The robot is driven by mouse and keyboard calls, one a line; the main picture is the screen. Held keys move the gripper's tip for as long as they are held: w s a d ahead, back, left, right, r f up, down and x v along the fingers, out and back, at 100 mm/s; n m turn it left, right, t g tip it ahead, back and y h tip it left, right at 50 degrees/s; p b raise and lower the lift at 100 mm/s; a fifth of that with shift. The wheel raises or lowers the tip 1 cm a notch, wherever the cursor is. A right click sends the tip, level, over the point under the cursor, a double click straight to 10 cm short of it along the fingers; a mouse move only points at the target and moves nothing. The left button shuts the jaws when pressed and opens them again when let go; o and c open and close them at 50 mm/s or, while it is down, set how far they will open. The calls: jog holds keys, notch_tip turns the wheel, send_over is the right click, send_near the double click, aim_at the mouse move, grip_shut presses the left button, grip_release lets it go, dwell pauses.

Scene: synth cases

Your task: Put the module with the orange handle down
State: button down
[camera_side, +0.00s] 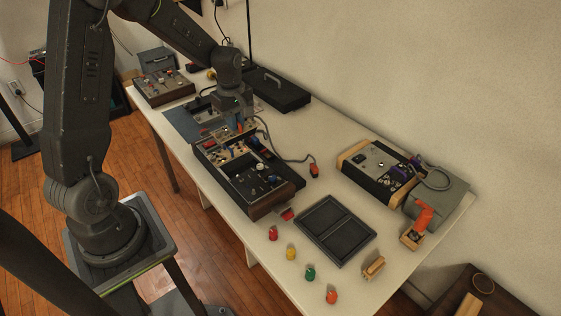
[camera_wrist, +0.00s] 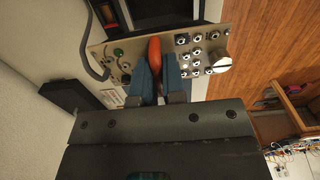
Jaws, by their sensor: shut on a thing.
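My gripper (camera_wrist: 159,76) is shut on the orange handle (camera_wrist: 155,50) of a module, with a blue finger on each side of it. The module (camera_wrist: 200,46) has a pale panel with several jacks, a white knob and a green light. In the side view my gripper (camera_side: 236,112) is over the far end of the open synth case (camera_side: 262,204). The held module (camera_side: 226,133) shows under the gripper there, partly hidden. I cannot tell whether it touches the case.
An empty dark two-part tray (camera_side: 322,232) lies in front of the case. Several coloured pegs (camera_side: 291,253) stand near the table's front edge. Another synth (camera_side: 374,166) is at right, a black lidded box (camera_side: 275,90) behind. A cable with a red plug (camera_side: 314,170) lies beside the case.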

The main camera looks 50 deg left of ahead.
jog(key=w+d+f, duration=0.2)
jog(key=w+d, duration=0.1)
jog(key=d, duration=0.5)
jog(key=w+d+f, duration=0.2)
jog(key=d, duration=0.6)
send_over(324, 218)
notch_tip(324, 218, down, 7)
jog(key=shift+s, duration=0.1)
jog(key=shift+f, duration=1.95)
jog(key=shift+f, duration=0.1)
jog(key=c, duration=1.2)
grip_release()
notch_tip(324, 218, up, 12)
jog(key=shift+r, duration=0.25)
